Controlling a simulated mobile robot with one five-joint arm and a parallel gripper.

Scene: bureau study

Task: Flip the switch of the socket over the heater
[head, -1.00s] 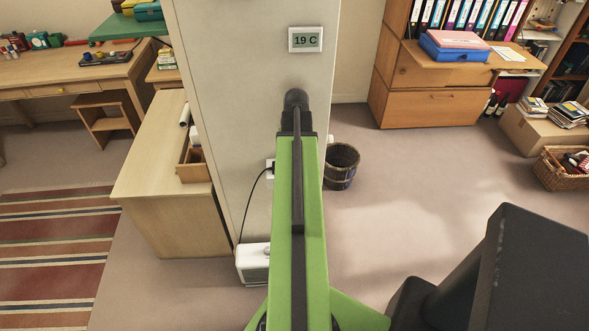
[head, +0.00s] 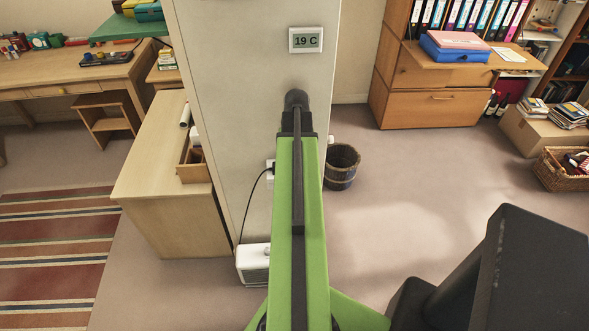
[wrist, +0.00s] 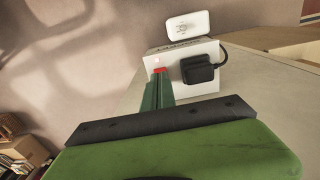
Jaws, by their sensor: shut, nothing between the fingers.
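The white socket box (wrist: 188,55) is on the pale pillar in the wrist view, with a black plug (wrist: 198,69) in its right part. A small red switch (wrist: 160,70) shows at its left, at the tip of my gripper (wrist: 158,82). My gripper is shut and empty, its green fingers pointing at the switch. I cannot tell whether they touch it. In the head view the socket (head: 270,172) is partly hidden by my arm, and the white heater (head: 253,264) stands below it on the floor. My gripper is hidden there.
The pillar (head: 235,100) carries a thermostat (head: 306,40) reading 19 C. A wooden desk (head: 150,170) stands close on its left, and a black cable (head: 243,215) hangs down towards the heater. A bucket (head: 341,167) is to the right, with open floor (head: 420,200) beyond.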

